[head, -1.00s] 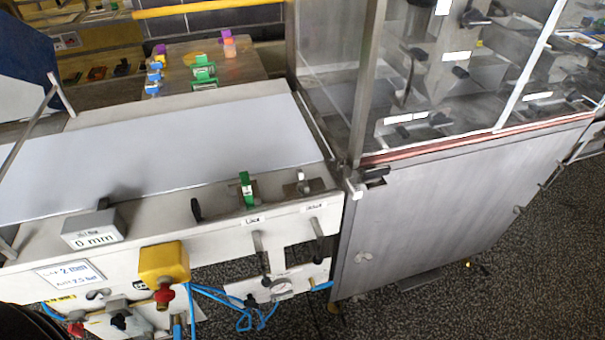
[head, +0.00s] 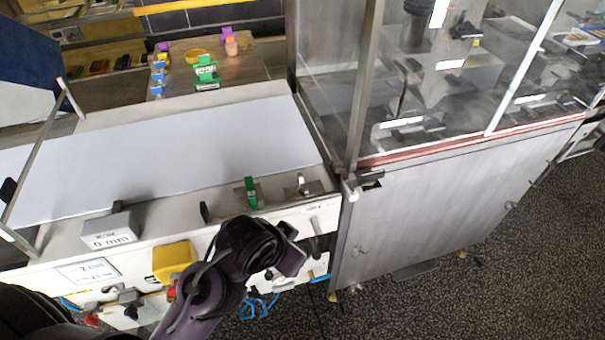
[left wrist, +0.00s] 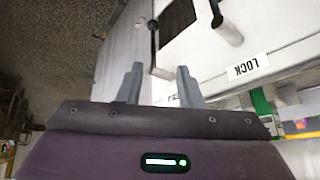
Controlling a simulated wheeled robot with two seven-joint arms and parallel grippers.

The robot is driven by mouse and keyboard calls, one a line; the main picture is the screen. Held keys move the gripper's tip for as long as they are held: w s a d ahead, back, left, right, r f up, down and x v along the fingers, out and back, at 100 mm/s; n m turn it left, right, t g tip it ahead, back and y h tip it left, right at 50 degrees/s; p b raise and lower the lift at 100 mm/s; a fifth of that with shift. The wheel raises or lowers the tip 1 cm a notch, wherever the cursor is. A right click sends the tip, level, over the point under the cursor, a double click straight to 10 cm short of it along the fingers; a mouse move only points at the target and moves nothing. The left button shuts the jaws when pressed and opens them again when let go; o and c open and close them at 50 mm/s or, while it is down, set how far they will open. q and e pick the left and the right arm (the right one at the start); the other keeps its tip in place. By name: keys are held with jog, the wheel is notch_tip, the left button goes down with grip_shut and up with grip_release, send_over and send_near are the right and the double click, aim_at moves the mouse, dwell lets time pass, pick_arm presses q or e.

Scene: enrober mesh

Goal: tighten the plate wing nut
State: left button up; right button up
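Two small wing-shaped pieces show in the head view: a grey one (head: 111,288) on the machine's front below the 0 mm block, and one (head: 358,250) on the grey door. I cannot tell which is the plate wing nut. My left gripper (left wrist: 159,77) is open and empty in the left wrist view, with a gap between its fingers. A silver-ended black handle (left wrist: 161,71) shows between the fingertips; whether it is at their depth is unclear. In the head view, the left arm covers part of the front panel, and the fingers cannot be made out. My right gripper is not in view.
A second silver handle (left wrist: 228,28) stands beside the LOCK label (left wrist: 247,67). A yellow box (head: 174,261), a green lever (head: 251,192) and the 0 mm block (head: 110,230) line the machine's front. Blue hoses (head: 262,307) hang below. The speckled floor (head: 480,285) at right is clear.

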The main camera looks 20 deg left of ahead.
pick_arm(q)
jog(key=w+d+r+m+t+h, duration=0.25)
jog(key=w+d+r+m, duration=0.2)
jog(key=d, duration=0.45)
jog(key=w+d+r+m+t+h, duration=0.1)
jog(key=w+d+r+m+h, duration=0.35)
jog(key=d, duration=0.45)
jog(key=s+d+r+m+g+h, duration=0.2)
jog(key=s+d+r+m, duration=0.15)
jog(key=d+m, duration=0.4)
jog(key=m+g+y, duration=0.8)
jog(key=y, duration=0.2)
send_over(302, 181)
jog(key=shift+d+f+t, duration=0.2)
jog(key=shift+f+t, duration=0.05)
jog(key=shift+f, duration=0.15)
jog(key=shift+a, duration=0.2)
notch_tip(302, 181, down, 8)
jog(key=shift+r, duration=0.25)
